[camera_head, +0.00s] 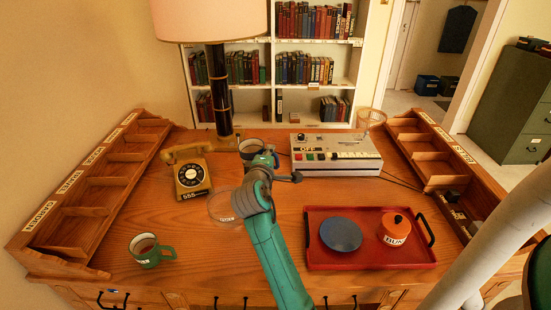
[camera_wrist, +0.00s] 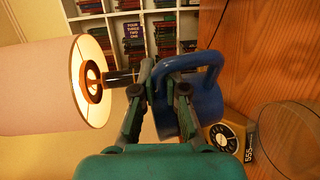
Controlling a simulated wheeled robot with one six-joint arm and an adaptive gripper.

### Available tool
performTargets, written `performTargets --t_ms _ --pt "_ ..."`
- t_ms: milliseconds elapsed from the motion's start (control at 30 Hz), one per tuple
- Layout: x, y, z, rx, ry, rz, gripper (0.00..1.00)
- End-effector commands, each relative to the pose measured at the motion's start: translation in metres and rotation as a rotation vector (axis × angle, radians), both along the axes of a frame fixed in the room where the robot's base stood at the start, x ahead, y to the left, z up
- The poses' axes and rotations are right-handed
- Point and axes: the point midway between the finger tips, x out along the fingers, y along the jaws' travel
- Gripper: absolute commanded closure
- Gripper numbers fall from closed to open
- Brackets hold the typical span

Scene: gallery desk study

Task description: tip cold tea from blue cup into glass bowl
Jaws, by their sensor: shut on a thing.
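The blue cup (camera_wrist: 203,98) is held in my gripper (camera_wrist: 166,92), which is shut on it; the exact place of the grip is unclear. In the head view the cup (camera_head: 247,146) is partly hidden behind my gripper (camera_head: 264,160), with its dark opening facing up. Its contents cannot be made out. The clear glass bowl (camera_head: 216,212) stands on the desk, nearer and left of my gripper, partly hidden by my arm. It also shows at the right of the wrist view (camera_wrist: 292,138). The cup is apart from the bowl.
A yellow telephone (camera_head: 191,180) and lamp (camera_head: 218,90) stand left of the cup. A green mug (camera_head: 150,251) is front left. A grey console (camera_head: 335,154) stands back right, and a red tray (camera_head: 370,259) with a blue plate and orange pot is front right.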

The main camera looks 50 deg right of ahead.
Motion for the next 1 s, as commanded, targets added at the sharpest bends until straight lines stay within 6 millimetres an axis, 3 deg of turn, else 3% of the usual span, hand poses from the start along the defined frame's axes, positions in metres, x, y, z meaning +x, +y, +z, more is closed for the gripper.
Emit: performTargets --t_ms 400,1000 --pt "0.011 0.015 0.011 -0.099 0.066 0.002 1.00" --pt "0.021 0.030 -0.015 -0.231 0.161 0.000 1.00"
